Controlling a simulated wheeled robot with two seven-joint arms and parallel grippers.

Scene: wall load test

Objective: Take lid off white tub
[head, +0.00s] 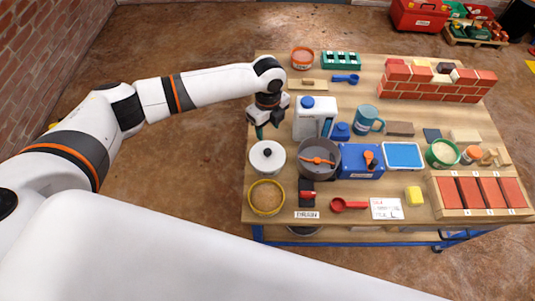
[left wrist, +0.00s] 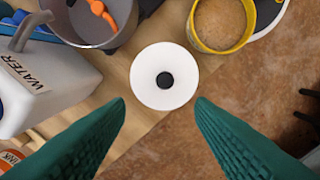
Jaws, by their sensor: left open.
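The white tub (head: 266,169) stands at the left edge of the workbench. Its round white lid (head: 257,153) is on it, with a black knob (head: 267,152) in the middle. My left gripper (head: 267,128) is just behind the tub in the head view, fingers pointing down and empty. In the left wrist view its two green fingers are wide apart, and the lid (left wrist: 164,99) with its knob (left wrist: 164,80) shows beyond and between the tips, apart from them. The tub's wall is hidden under the lid in that view. My right gripper is not in view.
A yellow-rimmed tub of tan grains (head: 267,197) stands in front of the white tub. A grey pot (head: 318,171) is close on its right, and a white water jug (head: 311,126) behind right. Open floor (head: 180,185) lies left of the bench.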

